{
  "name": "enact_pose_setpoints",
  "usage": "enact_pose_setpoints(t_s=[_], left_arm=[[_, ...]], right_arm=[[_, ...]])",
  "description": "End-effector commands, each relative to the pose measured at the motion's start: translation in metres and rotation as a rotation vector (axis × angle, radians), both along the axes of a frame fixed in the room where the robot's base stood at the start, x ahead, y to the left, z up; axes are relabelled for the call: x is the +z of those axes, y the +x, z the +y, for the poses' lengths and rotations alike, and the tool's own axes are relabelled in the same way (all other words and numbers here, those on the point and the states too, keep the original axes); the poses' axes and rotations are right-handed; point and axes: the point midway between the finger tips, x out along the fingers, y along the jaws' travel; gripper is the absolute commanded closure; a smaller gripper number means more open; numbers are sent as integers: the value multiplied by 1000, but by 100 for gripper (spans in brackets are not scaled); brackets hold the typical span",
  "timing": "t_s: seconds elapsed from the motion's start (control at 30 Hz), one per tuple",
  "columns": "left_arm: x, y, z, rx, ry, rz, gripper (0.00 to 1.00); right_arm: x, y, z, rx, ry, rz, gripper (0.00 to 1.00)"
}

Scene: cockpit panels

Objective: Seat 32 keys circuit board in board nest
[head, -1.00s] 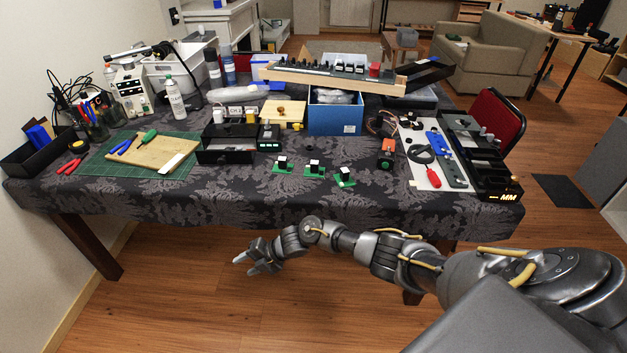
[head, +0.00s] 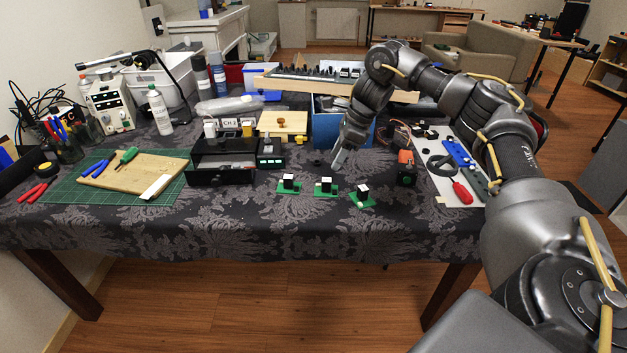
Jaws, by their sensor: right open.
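Three small green circuit boards, each with a black-and-white block on top, lie in a row near the table's front edge: left board (head: 289,186), middle board (head: 326,188), right board (head: 362,197). I cannot read any marking that tells which is the 32 keys board. A black open-fronted box (head: 222,168) stands left of them; I cannot tell whether it is the board nest. My right gripper (head: 339,161) is open and empty, pointing down over the table behind the middle and right boards. It is apart from the boards. My left gripper is not in view.
A small black unit with green lights (head: 271,152) stands beside the box. A blue bin (head: 325,130) stands behind my right gripper. An orange-and-black block (head: 406,168) and a white tool tray (head: 437,178) lie to the right. Dark cloth in front of the boards is clear.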

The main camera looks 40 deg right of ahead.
Motion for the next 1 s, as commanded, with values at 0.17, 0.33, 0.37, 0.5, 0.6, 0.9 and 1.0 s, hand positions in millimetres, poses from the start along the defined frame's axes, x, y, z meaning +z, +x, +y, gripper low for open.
enact_pose_setpoints(t_s=[0.17,0.33,0.37,0.5,0.6,0.9,1.0], left_arm=[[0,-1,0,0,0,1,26],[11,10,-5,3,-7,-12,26],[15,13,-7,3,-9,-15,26],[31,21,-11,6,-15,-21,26],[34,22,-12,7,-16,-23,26],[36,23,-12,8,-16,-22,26],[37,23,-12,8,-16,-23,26]], right_arm=[[2,-7,-11,-9,-1,1,53],[-13,-3,-6,-6,-2,2,53],[-17,-2,-4,-6,-1,3,53],[-33,3,1,-7,-1,3,53],[-44,5,4,-7,-2,3,53],[-54,8,8,-8,-2,1,53],[-68,10,11,-7,-2,4,53]])
